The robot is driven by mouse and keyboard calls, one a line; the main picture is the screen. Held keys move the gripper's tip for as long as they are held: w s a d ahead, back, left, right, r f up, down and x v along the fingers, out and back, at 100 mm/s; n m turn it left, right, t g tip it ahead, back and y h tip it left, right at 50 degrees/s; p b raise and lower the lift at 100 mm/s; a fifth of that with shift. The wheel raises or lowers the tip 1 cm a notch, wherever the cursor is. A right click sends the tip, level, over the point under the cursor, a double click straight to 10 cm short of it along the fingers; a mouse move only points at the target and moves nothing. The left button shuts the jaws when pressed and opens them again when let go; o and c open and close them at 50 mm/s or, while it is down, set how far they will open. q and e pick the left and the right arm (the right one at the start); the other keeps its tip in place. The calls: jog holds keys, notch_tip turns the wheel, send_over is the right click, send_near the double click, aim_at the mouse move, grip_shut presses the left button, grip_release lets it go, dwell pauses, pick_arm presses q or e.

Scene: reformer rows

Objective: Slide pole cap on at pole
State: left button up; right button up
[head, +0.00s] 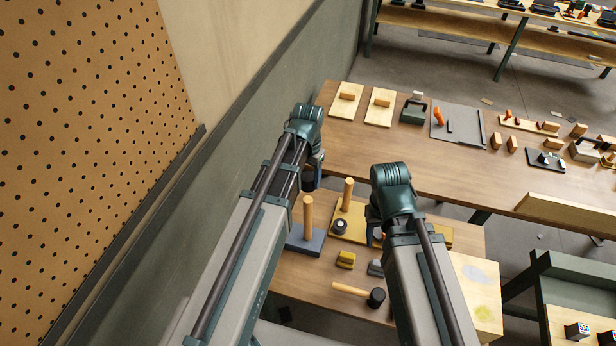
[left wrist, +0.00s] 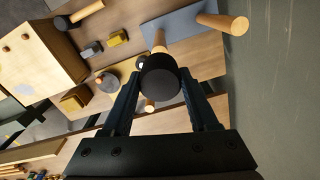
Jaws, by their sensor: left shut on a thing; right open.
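My left gripper (head: 312,172) is shut on a black round piece, which I take for the pole cap (left wrist: 160,76). In the head view the cap (head: 308,181) appears just above the top of the wooden pole (head: 307,216) on the blue base (head: 297,241). A second pole (head: 347,194) stands on a yellow base (head: 356,222). My right gripper (head: 377,234) is open, mostly hidden by its arm.
A black knob with a white top (head: 340,227) sits on the yellow base. Yellow (head: 346,259) and grey (head: 376,268) blocks and a mallet (head: 352,289) lie in front. A wall (head: 335,60) rises close to my left arm. A longer table (head: 400,150) stands behind.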

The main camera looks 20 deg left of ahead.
pick_arm(q)
jog(key=shift+s+f+b, duration=0.1)
jog(key=shift+f+b, duration=0.4)
jog(key=shift+f, duration=0.05)
jog(key=b, duration=0.4)
send_over(308, 200)
notch_tip(308, 200, down, 4)
jog(key=shift+f, duration=0.2)
jog(key=shift+f+b, duration=2.1)
jog(key=shift+b, duration=0.15)
dwell(0.3)
jog(key=o, duration=1.4)
jog(key=shift+o, duration=0.2)
jog(key=shift+r, duration=0.1)
notch_tip(308, 200, up, 12)
jog(key=p, duration=1.2)
